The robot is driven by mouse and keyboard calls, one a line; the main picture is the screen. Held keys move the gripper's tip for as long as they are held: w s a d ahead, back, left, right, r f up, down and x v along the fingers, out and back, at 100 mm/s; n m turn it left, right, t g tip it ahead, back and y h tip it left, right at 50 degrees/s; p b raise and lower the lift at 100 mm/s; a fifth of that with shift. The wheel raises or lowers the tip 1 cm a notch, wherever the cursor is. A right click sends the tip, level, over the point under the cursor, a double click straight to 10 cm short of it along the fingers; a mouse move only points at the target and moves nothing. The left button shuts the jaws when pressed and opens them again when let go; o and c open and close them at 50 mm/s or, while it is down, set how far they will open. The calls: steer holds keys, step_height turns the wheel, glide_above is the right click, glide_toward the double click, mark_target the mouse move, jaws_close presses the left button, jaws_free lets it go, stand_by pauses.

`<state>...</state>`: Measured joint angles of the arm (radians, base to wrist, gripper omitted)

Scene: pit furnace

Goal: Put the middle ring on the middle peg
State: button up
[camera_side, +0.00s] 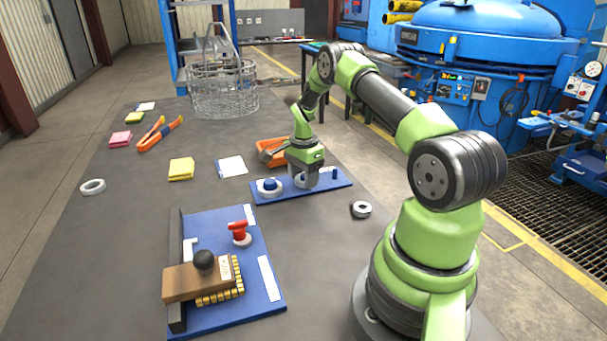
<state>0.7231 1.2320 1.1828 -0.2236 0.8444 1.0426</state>
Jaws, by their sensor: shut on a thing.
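A blue board (263,198) with pegs lies in the middle of the table. Its left peg (269,182) has a pale ring (270,190) around it. Its right peg (334,174) is bare. My gripper (305,176) points down over the middle of the board and is shut on a pale grey ring (301,183), low at the board. My gripper hides most of this ring and the middle peg, so I cannot tell whether the ring is around the peg or resting on the board.
One loose ring (361,209) lies right of the board, another (93,186) far left. In front is a blue fixture board (262,313) with a wooden block (190,283) and red clamp (238,231). Behind are an orange tray (271,150) and wire basket (222,98).

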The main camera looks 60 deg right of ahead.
steer(key=shift+f, duration=0.2)
steer(key=o, duration=0.7)
steer(key=shift+r, duration=0.1)
steer(key=shift+r, duration=5.4)
steer(key=shift+a, duration=0.1)
